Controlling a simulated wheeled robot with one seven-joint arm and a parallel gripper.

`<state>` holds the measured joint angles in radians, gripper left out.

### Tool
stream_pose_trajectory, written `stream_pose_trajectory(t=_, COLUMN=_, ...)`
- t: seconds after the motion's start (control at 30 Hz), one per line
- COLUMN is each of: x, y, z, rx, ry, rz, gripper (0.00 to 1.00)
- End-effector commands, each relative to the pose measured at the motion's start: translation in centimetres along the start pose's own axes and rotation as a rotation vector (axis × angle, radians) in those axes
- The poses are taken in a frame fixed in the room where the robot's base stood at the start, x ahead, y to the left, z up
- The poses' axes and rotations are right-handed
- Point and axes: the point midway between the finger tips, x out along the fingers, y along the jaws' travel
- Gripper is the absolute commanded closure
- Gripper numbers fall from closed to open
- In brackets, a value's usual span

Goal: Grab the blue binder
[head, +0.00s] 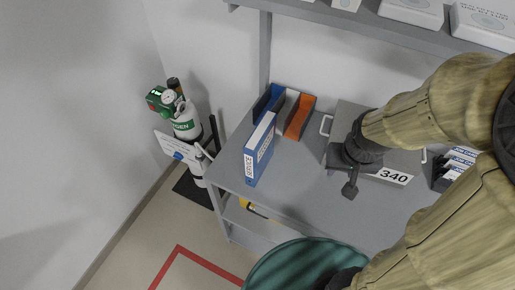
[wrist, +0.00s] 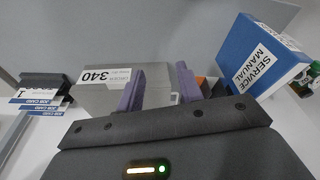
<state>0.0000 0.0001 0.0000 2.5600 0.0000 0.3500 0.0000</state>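The blue binder (head: 260,150) stands upright near the left front edge of the grey shelf, its white label reading SERVICE MANUAL. In the wrist view the blue binder (wrist: 262,52) is at the upper right, tilted in the picture. My gripper (head: 343,175) is to the right of the binder, apart from it, in front of a grey case. In the wrist view the two purple-grey fingers of my gripper (wrist: 158,88) are spread, with nothing held between them.
The grey case (head: 347,118) marked 340 stands behind my gripper. Another blue holder (head: 268,102) and an orange one (head: 299,117) stand behind the binder. Job cards (wrist: 40,103) lie at the case's other side. An oxygen cylinder (head: 187,125) stands left of the shelf. The shelf between binder and gripper is clear.

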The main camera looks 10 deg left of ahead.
Motion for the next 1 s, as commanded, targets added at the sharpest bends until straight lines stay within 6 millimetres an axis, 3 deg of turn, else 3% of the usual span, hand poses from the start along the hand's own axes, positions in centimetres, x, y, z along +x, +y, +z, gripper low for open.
stream_pose_trajectory(t=0.1, x=0.0, y=0.0, z=0.0, rx=0.0, ry=0.0, rz=0.0, gripper=0.64)
stream_pose_trajectory(t=0.2, x=0.1, y=-0.1, z=0.1, rx=-0.009, ry=-0.006, rz=0.0, gripper=0.44)
stream_pose_trajectory(t=0.23, x=0.2, y=-0.3, z=0.2, rx=-0.019, ry=-0.012, rz=0.0, gripper=0.42)
stream_pose_trajectory(t=0.37, x=1.4, y=-1.5, z=1.1, rx=-0.128, ry=-0.078, rz=0.008, gripper=0.42)
stream_pose_trajectory(t=0.7, x=6.1, y=-5.2, z=6.2, rx=-0.792, ry=-0.446, rz=0.178, gripper=0.42)
stream_pose_trajectory(t=0.83, x=7.3, y=-5.9, z=6.9, rx=-1.063, ry=-0.564, rz=0.311, gripper=0.42)
stream_pose_trajectory(t=1.0, x=8.4, y=-7.5, z=6.5, rx=-1.405, ry=-0.673, rz=0.54, gripper=0.42)
